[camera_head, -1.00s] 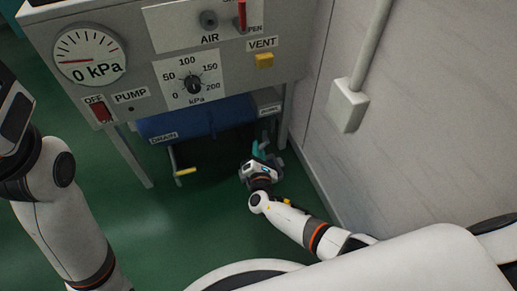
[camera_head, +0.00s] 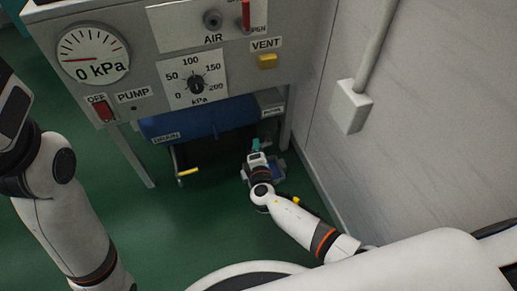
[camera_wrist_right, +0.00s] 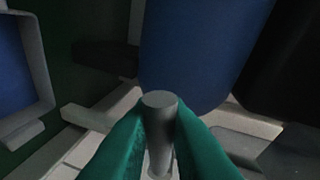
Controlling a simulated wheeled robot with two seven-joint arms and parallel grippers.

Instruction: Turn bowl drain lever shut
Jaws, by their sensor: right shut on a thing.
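My right gripper (camera_head: 256,145) is low under the right end of the panel, its teal fingertips pointing away from me below a small label. In the right wrist view its teal fingers (camera_wrist_right: 158,130) are shut on a grey round peg (camera_wrist_right: 159,101), one finger on each side. The peg's top end shows; its lower part is partly hidden between the fingers, and I cannot tell its turn angle. A yellow-tipped lever (camera_head: 188,172) hangs left of the gripper, below the DRAIN label (camera_head: 166,137). My left arm shows at the left edge, but its fingers are out of frame.
A blue tank (camera_head: 200,119) lies under the panel; a blue rounded body (camera_wrist_right: 205,50) fills the upper wrist view. The panel carries a gauge (camera_head: 92,55), a kPa dial (camera_head: 196,84) and a yellow vent button (camera_head: 267,61). A wall with a grey box (camera_head: 350,108) stands right.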

